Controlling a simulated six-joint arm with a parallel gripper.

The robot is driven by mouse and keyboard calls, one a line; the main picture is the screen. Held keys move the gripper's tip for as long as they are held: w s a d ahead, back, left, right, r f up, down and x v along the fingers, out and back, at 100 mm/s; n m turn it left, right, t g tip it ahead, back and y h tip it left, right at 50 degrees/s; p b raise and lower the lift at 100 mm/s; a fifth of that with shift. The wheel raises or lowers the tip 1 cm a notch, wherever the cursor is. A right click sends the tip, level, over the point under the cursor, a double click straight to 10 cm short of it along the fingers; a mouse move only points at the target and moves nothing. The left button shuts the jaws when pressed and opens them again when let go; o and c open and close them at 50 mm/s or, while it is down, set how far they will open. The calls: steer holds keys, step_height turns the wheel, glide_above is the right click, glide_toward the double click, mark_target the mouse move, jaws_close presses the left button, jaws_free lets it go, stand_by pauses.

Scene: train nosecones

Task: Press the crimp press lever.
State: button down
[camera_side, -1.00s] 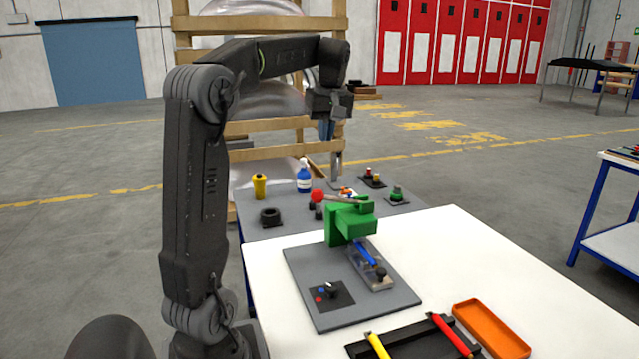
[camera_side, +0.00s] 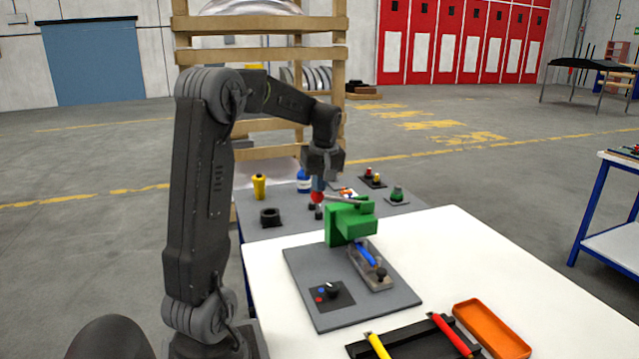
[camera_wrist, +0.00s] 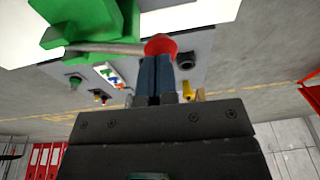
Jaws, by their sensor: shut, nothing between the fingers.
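The green crimp press (camera_side: 349,222) stands on a grey plate on the white table. Its metal lever runs left from the press top and ends in a red ball knob (camera_side: 317,197). My gripper (camera_side: 318,184) points down, shut and empty, with its fingertips at the knob. In the wrist view the red knob (camera_wrist: 160,46) sits right at the tips of my shut gripper (camera_wrist: 155,62), and the press (camera_wrist: 88,22) is to the left. I cannot tell whether the tips touch the knob.
A clear tray with a blue part (camera_side: 370,266) sits before the press, and a black control box (camera_side: 332,293) beside it. An orange tray (camera_side: 491,329) and a black rack (camera_side: 415,342) with red and yellow tools are in front. A blue bottle (camera_side: 304,181) and yellow container (camera_side: 259,186) stand behind.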

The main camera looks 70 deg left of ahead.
stand_by(0.4)
steer(key=shift+s+f, duration=0.4)
steer(key=shift+f, duration=0.3)
step_height(320, 180, down, 10)
steer(key=s, duration=0.1)
steer(key=shift+s, duration=0.35)
steer(key=shift+d+f, duration=0.1)
steer(key=s+d+r, duration=0.2)
steer(key=s+r, duration=0.6)
steer(key=r, duration=0.3)
steer(key=shift+s+d+r, duration=0.2)
steer(key=shift+d, duration=0.05)
stand_by(0.5)
